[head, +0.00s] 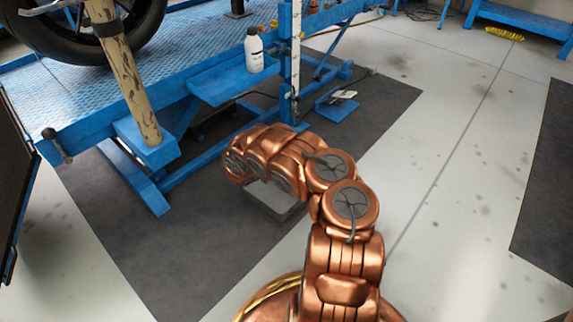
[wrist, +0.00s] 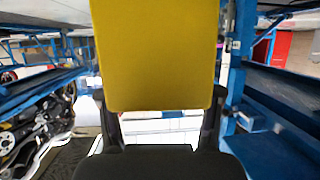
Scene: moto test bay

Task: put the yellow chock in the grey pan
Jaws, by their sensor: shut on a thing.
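The yellow chock (wrist: 155,55) fills the upper middle of the wrist view as a broad yellow block. My gripper (wrist: 160,102) is shut on it, with a dark finger at each side. In the head view the chock and my fingers are hidden behind my copper arm. A grey, box-like thing, probably the grey pan (head: 274,203), lies on the dark mat below my arm. My arm covers its upper part, so its inside cannot be seen. The chock's height above the floor cannot be told.
A blue lift platform (head: 180,50) with a motorcycle wheel stands at the left and back. A white bottle (head: 254,50) stands on its blue side tray (head: 225,85). A yellow brush (head: 505,33) lies far right. The pale floor (head: 450,180) at right is clear.

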